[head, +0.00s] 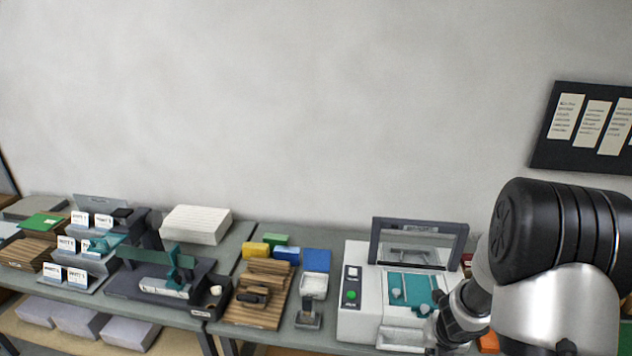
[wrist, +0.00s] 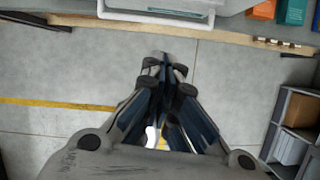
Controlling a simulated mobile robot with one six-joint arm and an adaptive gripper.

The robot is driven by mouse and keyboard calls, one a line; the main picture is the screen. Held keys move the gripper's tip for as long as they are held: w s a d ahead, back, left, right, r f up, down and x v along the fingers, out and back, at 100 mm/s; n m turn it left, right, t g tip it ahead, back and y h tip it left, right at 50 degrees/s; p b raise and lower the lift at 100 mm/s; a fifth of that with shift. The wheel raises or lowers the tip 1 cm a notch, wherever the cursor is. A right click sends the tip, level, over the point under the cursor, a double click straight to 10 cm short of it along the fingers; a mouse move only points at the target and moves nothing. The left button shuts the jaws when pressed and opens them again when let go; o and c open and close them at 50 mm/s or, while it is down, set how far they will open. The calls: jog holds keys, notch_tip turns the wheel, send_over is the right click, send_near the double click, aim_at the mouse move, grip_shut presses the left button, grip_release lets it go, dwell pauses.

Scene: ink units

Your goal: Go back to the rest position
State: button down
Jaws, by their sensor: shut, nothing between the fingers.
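My gripper (wrist: 168,72) shows in the wrist view with its fingers together, shut and empty. It points down over the grey floor (wrist: 60,75), in front of a bench edge (wrist: 230,36) at the top of that view. In the head view my arm stands at the right, in front of the bench, and hides part of it; the gripper's fingers cannot be made out there.
A white machine (head: 355,318) with a raised framed lid stands near my arm. Left of it are a slatted wooden board (head: 270,278), small coloured blocks (head: 256,250) and a dark press (head: 200,272). A dark shelf with a box (wrist: 299,110) stands at the right in the wrist view.

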notch_tip(320, 180, up, 11)
jog(key=w+m+t+h+b, duration=0.1)
jog(key=m+t+h+b, duration=0.2)
jog(key=m, duration=0.6)
jog(key=s+a+r+m+g+h+b, duration=0.1)
jog(key=s+a+r+m+b, duration=0.1)
jog(key=s+r+m+b, duration=0.6)
jog(key=s+a+f+m+y+b, duration=0.1)
jog(key=s+a+f+m+y, duration=0.1)
jog(key=s+a+m, duration=0.5)
jog(key=s+a+f+m+g+y+b, duration=0.1)
jog(key=s+a+f+m+y, duration=0.1)
jog(key=s+a+m, duration=0.5)
jog(key=s+a+y, duration=0.1)
jog(key=a, duration=0.1)
jog(key=shift+a+f+m, duration=0.4)
